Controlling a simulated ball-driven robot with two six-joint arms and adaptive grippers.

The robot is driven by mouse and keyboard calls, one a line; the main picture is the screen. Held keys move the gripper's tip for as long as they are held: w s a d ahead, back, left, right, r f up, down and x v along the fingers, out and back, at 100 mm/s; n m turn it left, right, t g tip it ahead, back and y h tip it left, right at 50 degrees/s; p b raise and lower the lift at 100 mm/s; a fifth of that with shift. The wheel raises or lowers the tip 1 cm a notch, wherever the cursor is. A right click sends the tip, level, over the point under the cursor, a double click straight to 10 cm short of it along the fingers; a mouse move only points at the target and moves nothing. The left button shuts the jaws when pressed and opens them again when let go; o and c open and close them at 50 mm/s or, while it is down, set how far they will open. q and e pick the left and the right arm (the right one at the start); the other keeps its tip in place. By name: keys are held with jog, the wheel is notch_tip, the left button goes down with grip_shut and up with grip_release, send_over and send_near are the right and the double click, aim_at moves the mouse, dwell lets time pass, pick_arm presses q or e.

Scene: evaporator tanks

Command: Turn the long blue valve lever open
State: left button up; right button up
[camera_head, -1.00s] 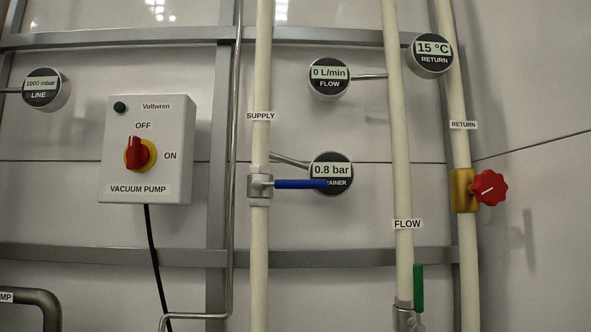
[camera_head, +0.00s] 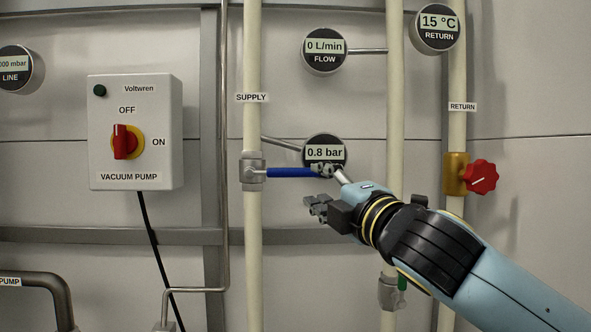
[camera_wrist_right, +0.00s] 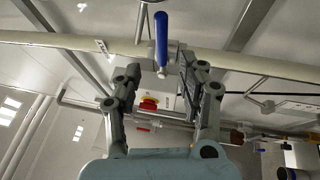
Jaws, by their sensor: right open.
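The long blue valve lever (camera_head: 290,173) sticks out level to the right from the metal valve (camera_head: 252,171) on the SUPPLY pipe (camera_head: 252,225), crosswise to the pipe. My right gripper (camera_head: 319,190) is open and empty at the lever's free end. Its upper finger overlaps that end in the head view; its lower finger is below it. In the right wrist view the blue lever (camera_wrist_right: 161,38) shows between and beyond the spread fingertips (camera_wrist_right: 160,66); I cannot tell whether they touch it. My left gripper is not in view.
A 0.8 bar gauge (camera_head: 324,150) sits right behind the lever's end, partly hidden by my gripper. The FLOW pipe (camera_head: 395,110) with a green handle (camera_head: 402,283) and the RETURN pipe with a red knob (camera_head: 481,177) stand to the right. The vacuum pump box (camera_head: 135,132) is left.

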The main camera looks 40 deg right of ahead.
aim_at(297, 175)
jog(key=p+x, duration=0.2)
jog(key=x, duration=0.7)
jog(key=shift+w, duration=0.1)
jog(key=shift+w+p, duration=0.35)
jog(key=shift+w, duration=0.15)
jog(key=shift+f, duration=0.1)
grip_shut()
